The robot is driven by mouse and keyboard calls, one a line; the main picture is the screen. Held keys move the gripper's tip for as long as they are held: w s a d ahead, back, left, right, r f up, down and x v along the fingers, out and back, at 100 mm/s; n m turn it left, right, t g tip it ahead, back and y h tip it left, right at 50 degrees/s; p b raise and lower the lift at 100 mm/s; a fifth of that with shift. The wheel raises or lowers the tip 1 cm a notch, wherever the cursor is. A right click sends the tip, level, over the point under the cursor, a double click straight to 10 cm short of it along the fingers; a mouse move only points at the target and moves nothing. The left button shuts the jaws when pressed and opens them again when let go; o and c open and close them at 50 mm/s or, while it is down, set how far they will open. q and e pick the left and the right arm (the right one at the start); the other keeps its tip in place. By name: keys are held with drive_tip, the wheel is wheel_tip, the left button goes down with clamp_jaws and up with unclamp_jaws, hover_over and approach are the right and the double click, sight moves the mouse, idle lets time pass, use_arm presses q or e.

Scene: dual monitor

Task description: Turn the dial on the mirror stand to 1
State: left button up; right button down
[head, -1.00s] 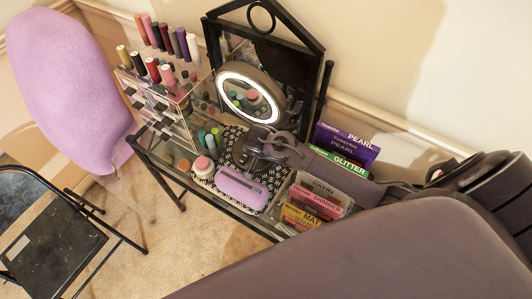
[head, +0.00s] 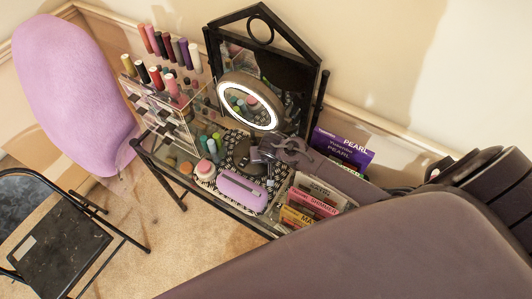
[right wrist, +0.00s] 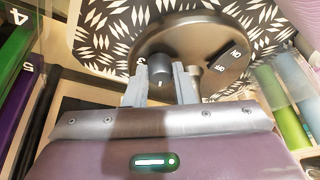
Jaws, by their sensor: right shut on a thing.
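The mirror stand carries a round mirror with a lit white ring (head: 249,101) in front of the dark framed mirror. Its dark round base (right wrist: 205,48) rests on a black-and-white patterned mat. In the right wrist view, a small dark dial (right wrist: 160,68) stands on the base with a light mark on its near side. My right gripper (right wrist: 160,80) has a finger on each side of the dial and is shut on it. In the head view, my right gripper (head: 262,156) is over the base and hides the dial. My left gripper is not in view.
A lilac case (head: 242,190) and a pink-lidded jar (head: 204,170) lie close in front of the base. Colored boxes (head: 315,198) stand to the right, with a purple box (head: 342,148) behind. A clear drawer organizer (head: 165,110) with polish bottles stands left.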

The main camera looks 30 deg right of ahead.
drive_tip(key=shift+n+y+p, duration=0.5)
drive_tip(key=shift+n+p, duration=0.05)
drive_tip(key=shift+n, duration=0.45)
drive_tip(key=c, duration=1.2)
unclamp_jaws()
